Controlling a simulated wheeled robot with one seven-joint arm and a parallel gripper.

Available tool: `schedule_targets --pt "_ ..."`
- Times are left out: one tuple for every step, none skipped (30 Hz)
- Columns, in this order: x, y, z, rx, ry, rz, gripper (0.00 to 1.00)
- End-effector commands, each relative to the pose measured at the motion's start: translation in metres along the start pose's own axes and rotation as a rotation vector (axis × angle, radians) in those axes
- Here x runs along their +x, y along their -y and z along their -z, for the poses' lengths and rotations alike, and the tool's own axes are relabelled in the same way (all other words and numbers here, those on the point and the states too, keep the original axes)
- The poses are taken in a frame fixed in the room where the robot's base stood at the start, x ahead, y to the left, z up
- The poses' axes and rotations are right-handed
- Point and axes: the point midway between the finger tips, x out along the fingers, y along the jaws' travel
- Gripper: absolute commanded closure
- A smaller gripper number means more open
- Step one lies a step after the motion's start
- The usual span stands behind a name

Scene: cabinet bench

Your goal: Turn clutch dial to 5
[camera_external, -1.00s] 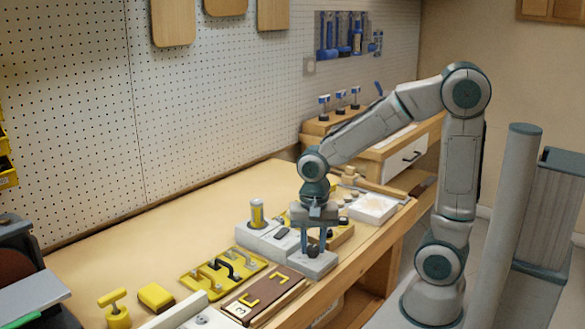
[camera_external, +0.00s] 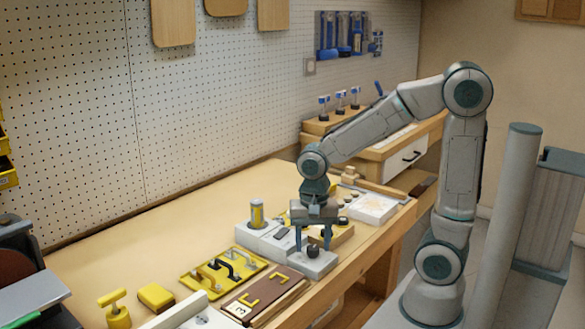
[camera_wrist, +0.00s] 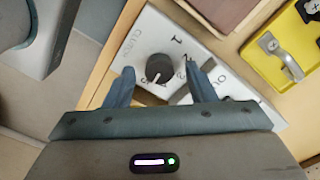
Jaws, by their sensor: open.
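The clutch dial (camera_external: 312,251) is a dark round knob on a white panel (camera_external: 318,268). In the wrist view the dial (camera_wrist: 159,68) has a white pointer line aimed toward the picture's lower left, close to the 5. A 1 is printed at upper right, a partly covered number is at right, and the clutch lettering is at left. My gripper (camera_wrist: 161,84) is open, with one finger on each side of the dial. In the outside view my gripper (camera_external: 313,243) points down over the dial. I cannot tell whether either finger touches it.
A white block with a yellow cylinder (camera_external: 257,213) stands behind the dial panel. A yellow board with handles (camera_external: 222,272) and a brown board (camera_external: 265,293) lie to the left. A white tray (camera_external: 372,208) is to the right. The back of the bench is clear.

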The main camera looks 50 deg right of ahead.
Motion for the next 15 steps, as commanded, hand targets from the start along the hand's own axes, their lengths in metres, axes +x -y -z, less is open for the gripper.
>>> schedule_targets --pt "-0.008 0.001 0.0 0.001 -0.001 0.003 0.5" --pt "-0.013 0.001 0.001 0.001 -0.002 0.004 0.5" --pt "-0.021 0.001 0.001 0.001 -0.002 0.005 0.5" --pt "-0.027 0.001 0.0 0.0 -0.003 0.005 0.5" --pt "-0.034 0.001 0.001 0.0 -0.003 0.005 0.5" --pt "-0.043 0.001 0.001 0.0 -0.003 0.006 0.5" --pt "-0.05 0.001 0.0 0.0 -0.003 0.006 0.5" --pt "-0.058 0.001 0.0 0.0 -0.003 0.007 0.5" --pt "-0.067 0.001 0.0 0.0 -0.002 0.006 0.5" --pt "-0.074 0.001 0.0 0.0 -0.002 0.006 0.5" --pt "-0.081 0.001 0.0 0.0 -0.002 0.006 0.5" --pt "-0.089 0.001 0.0 0.0 -0.002 0.006 0.5" --pt "-0.095 0.001 0.0 0.001 -0.002 0.005 0.5" --pt "-0.101 0.001 0.0 0.001 -0.002 0.005 0.5" --pt "-0.108 0.001 0.0 0.001 -0.001 0.004 0.5"
